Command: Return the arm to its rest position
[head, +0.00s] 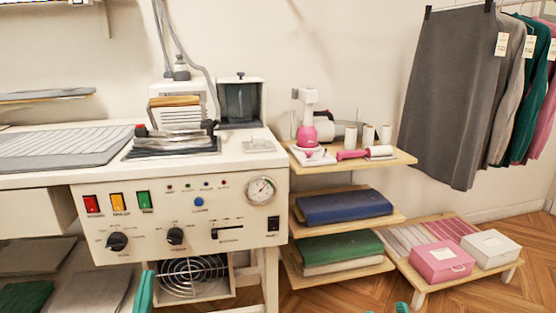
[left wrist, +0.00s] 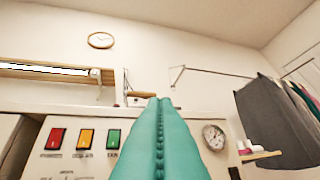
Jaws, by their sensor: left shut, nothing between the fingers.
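My left gripper (head: 145,290) shows as a teal finger at the bottom of the head view, in front of the ironing station (head: 262,165). In the left wrist view its two teal fingers (left wrist: 159,105) are pressed together, with nothing held. They point up in front of the station's panel, with the red (left wrist: 56,138), orange (left wrist: 85,138) and green (left wrist: 113,138) switches to their left. A small teal tip, seemingly my right gripper (head: 402,307), just enters the bottom edge of the head view. Its fingers are mostly cut off.
A wooden shelf unit (head: 405,158) stands right of the station, with folded blue cloth (head: 345,206) and green cloth (head: 340,246) on lower shelves. A low stand (head: 420,283) holds a pink box (head: 441,262) and a white box (head: 490,248). Clothes (head: 450,90) hang at the right.

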